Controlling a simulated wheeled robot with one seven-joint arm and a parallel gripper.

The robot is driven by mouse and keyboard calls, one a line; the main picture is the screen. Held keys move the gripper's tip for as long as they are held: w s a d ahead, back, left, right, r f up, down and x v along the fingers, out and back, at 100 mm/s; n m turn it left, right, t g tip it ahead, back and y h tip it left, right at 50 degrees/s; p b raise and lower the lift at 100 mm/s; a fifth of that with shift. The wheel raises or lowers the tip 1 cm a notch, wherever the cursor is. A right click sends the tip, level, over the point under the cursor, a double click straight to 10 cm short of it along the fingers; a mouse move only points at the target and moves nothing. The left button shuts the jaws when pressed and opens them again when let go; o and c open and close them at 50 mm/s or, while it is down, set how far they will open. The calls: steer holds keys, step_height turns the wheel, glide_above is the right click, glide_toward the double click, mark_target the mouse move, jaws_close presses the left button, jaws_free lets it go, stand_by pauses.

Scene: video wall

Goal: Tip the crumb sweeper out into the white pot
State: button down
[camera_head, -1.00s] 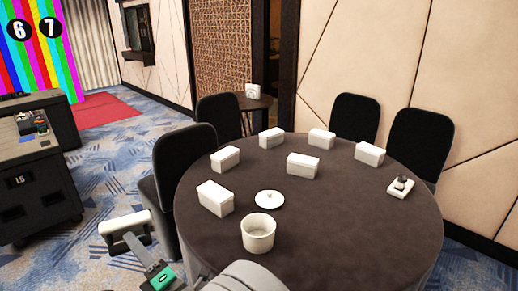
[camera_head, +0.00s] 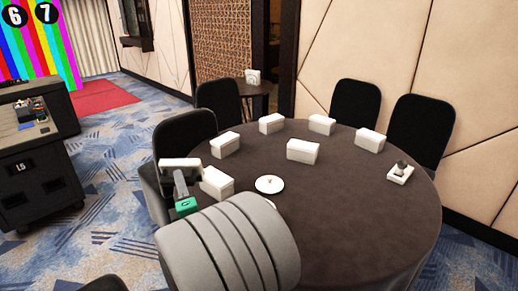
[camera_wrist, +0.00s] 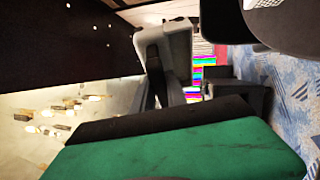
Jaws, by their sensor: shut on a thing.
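The crumb sweeper (camera_head: 180,164) is a pale block-like tool, held above the near-left side of the round table. My gripper (camera_head: 182,187), with a green patch behind its dark fingers, is shut on it. In the wrist view the sweeper (camera_wrist: 178,50) shows pale grey beyond the green part. The white pot is hidden in the head view behind my thick grey arm. A white round lid (camera_head: 270,184) with a small knob lies on the table, right of the gripper.
The dark round table (camera_head: 345,215) carries several white boxes; one (camera_head: 216,183) is close beside the gripper. A small white stand (camera_head: 400,173) is at the right. Black chairs (camera_head: 356,112) surround the table. A dark desk (camera_head: 40,170) stands at left, with open carpet between.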

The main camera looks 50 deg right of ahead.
steer(key=shift+s+d+r+m+g+h, duration=0.15)
steer(key=shift+d+m+g+h, duration=0.1)
steer(key=shift+d, duration=0.2)
steer(key=shift+w+d+r+m+g+h, duration=0.15)
steer(key=shift+d+h, duration=0.1)
steer(key=shift+d, duration=0.2)
steer(key=s+d+r+m+g, duration=0.2)
steer(key=s+d+m+g, duration=0.6)
steer(key=d, duration=0.3)
steer(key=s+d+r+m+g, duration=0.1)
steer(key=s+d+m+g, duration=0.4)
steer(key=d+m+g, duration=0.4)
steer(key=s+m+g+y, duration=0.2)
steer(key=s+m+y, duration=0.4)
steer(key=s+m, duration=0.75)
steer(key=a+r+m, duration=0.1)
steer(key=m, duration=0.1)
steer(key=s+a+r+m, duration=0.1)
steer(key=a, duration=0.1)
steer(key=shift+s+a+r+m+y, duration=0.1)
steer(key=shift+r+m+y, duration=0.2)
steer(key=shift+r+m, duration=0.1)
